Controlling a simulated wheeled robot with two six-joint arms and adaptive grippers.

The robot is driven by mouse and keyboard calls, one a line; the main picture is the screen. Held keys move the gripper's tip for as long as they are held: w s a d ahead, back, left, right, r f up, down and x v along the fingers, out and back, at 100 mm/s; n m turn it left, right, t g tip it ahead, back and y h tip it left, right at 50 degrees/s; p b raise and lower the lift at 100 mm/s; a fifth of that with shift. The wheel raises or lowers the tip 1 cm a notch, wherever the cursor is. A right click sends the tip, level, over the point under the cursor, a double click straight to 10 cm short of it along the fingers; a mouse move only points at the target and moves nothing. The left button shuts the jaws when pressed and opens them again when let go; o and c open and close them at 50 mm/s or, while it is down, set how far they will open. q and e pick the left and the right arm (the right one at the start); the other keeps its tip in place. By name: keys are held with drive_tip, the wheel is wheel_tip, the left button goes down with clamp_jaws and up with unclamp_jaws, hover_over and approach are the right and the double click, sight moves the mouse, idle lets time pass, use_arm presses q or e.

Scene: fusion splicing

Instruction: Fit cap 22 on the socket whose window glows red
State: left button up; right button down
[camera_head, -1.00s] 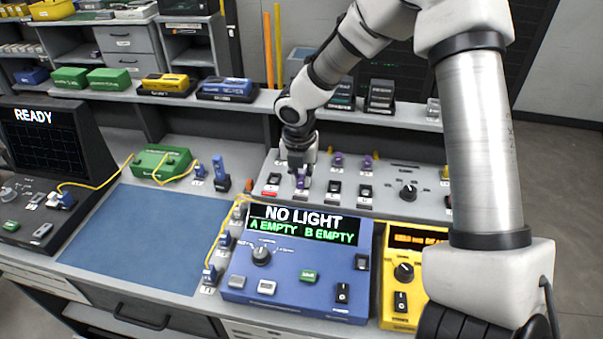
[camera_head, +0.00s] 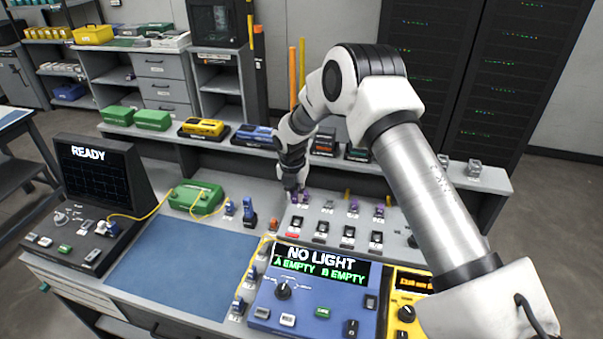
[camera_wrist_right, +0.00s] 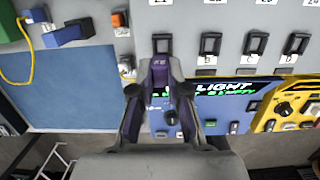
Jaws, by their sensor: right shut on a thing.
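My right gripper (camera_head: 293,190) is shut on a purple cap (camera_wrist_right: 160,75), gripped between both fingers in the right wrist view. The cap bears a small light marking, too small to read surely. It is held above the sloped grey panel, beyond the leftmost socket (camera_head: 297,222) in the head view. A red-lit window (camera_head: 292,236) shows just in front of that socket. In the wrist view the cap overlaps the area just below this socket (camera_wrist_right: 162,42) and hides its window. Other purple caps, one (camera_head: 352,205) and another (camera_head: 379,210), stand at the panel's back. My left gripper is not in view.
A blue tester (camera_head: 372,312) reading NO LIGHT and a yellow unit (camera_head: 405,313) stand in front of the panel. A green box (camera_head: 196,197) with a yellow fibre lies left. The blue mat (camera_head: 180,270) is bare.

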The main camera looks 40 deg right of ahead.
drive_tip(key=shift+s+f, duration=0.25)
drive_tip(key=shift+f, duration=0.15)
drive_tip(key=b, duration=0.4)
hover_over(297, 222)
wheel_tip(297, 222, down, 5)
drive_tip(key=shift+s+a+f, duration=0.1)
drive_tip(key=shift+a, duration=0.05)
drive_tip(key=shift+f+b, duration=0.55)
drive_tip(key=shift+f, duration=0.1)
drive_tip(key=shift+r, duration=0.1)
drive_tip(key=shift+f, duration=0.6)
drive_tip(key=c, duration=1.1)
unclamp_jaws()
